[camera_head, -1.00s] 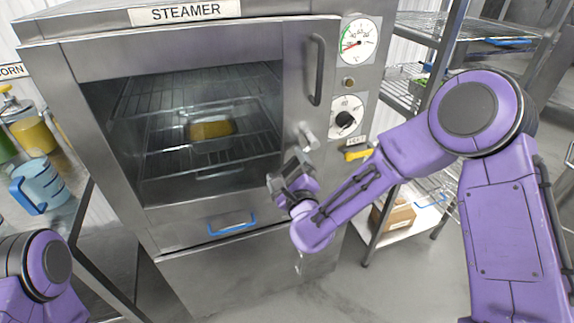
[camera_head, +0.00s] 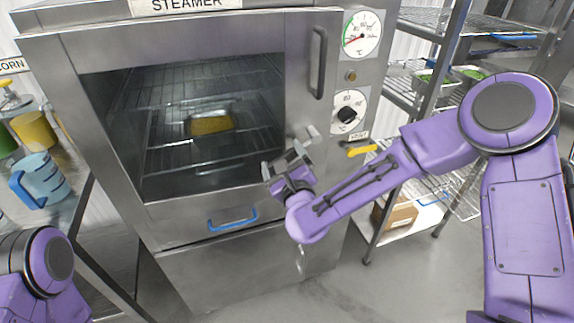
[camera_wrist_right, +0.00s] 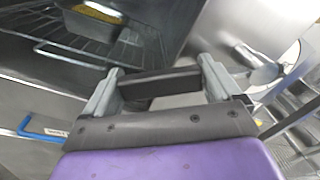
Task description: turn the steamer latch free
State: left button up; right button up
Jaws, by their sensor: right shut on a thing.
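The steamer (camera_head: 115,205) has a framed window door (camera_head: 305,85) showing a yellow-filled pan (camera_head: 212,124) on a wire rack inside. The metal latch (camera_head: 305,135) is at the door's right edge, below the vertical dark handle. My right gripper (camera_head: 286,160) is at the latch. In the right wrist view the gripper (camera_wrist_right: 160,85) has its fingers at both ends of a dark bar, seemingly the latch's grip, and is shut on it. The bar's join to the latch's metal part is partly hidden. My left arm shows at the lower left; its gripper is out of view.
A gauge (camera_head: 362,35) and a dial (camera_head: 347,113) are right of the door. A yellow-handled lever (camera_head: 360,149) sits below them. A blue handle (camera_head: 232,220) is below the window. A wire shelf (camera_head: 420,75) stands at right, and a blue jug (camera_head: 42,180) at left.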

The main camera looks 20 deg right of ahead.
aim_at(273, 134)
jog(key=r+m+b, duration=0.1)
jog(key=m, duration=0.1)
jog(key=a+r+m+b, duration=0.1)
jog(key=r+m, duration=0.1)
jog(key=shift+a, duration=0.1)
jog(key=shift+a+r+m+b, duration=0.15)
jog(key=shift+r+m+b, duration=0.95)
jog(key=shift+m, duration=0.3)
jog(key=shift+r, duration=0.1)
jog(key=o, duration=1.2)
jog(key=shift+s, duration=0.35)
jog(key=s+b, duration=0.3)
jog(key=s, duration=0.6)
jog(key=shift+s+a, duration=0.15)
jog(key=shift+s, duration=0.25)
